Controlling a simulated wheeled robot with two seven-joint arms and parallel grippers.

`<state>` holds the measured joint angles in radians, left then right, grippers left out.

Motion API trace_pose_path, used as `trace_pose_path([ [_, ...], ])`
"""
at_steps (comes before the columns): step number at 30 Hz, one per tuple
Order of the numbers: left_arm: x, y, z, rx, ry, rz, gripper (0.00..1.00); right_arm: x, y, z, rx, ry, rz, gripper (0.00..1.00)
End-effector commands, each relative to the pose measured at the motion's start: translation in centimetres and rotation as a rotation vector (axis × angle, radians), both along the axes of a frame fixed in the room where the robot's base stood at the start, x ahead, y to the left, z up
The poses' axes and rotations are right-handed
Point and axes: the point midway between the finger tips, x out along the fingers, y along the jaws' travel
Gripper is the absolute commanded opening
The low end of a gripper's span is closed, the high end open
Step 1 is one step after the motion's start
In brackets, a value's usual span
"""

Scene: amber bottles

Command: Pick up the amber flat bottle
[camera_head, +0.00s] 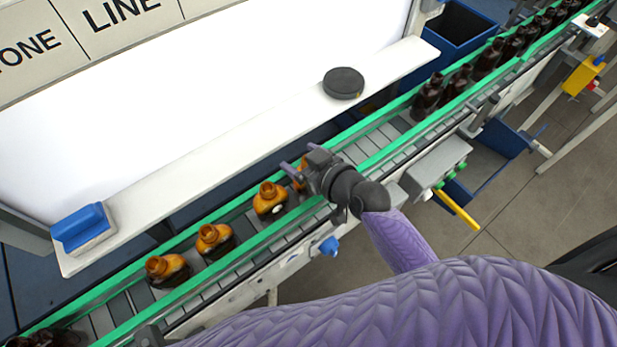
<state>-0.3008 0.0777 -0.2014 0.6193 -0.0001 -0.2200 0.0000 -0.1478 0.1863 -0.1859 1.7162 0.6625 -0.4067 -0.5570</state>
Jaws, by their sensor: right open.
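A row of amber bottles with orange-brown tops and darker bodies stands upright on the conveyor. The nearest amber bottle (166,268) is at the lower left, followed by a second bottle (213,240) and a third bottle (270,200). A further amber bottle (299,181) is partly hidden by my right gripper (297,162). That gripper is open, with its purple fingertips over the belt close to this bottle; I cannot tell whether they touch it. My left gripper is not in view.
Green rails (190,288) edge the conveyor. Dark bottles (428,95) stand in line farther up it. A white ledge (230,148) behind carries a black round puck (343,83) and a blue block (80,226). A grey button box (437,167) is on the near side.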

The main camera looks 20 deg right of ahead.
Motion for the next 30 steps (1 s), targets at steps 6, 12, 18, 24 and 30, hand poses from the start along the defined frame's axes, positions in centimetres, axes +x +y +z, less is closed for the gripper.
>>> trace_pose_path([
  [6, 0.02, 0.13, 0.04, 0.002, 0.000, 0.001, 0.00, -0.05, -0.01, 0.02, 0.000, 0.000, 0.000, 0.67],
  [12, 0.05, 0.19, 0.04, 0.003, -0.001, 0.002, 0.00, -0.07, -0.03, 0.02, 0.000, 0.001, 0.000, 0.24],
  [18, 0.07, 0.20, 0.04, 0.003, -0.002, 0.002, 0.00, -0.07, -0.03, 0.01, 0.000, 0.001, 0.000, 0.00],
  [24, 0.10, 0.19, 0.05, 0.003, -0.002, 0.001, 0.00, -0.08, -0.04, 0.02, 0.000, 0.001, 0.000, 0.00],
  [30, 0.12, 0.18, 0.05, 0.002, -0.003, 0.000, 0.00, -0.08, -0.04, 0.02, 0.000, 0.001, 0.000, 0.00],
])
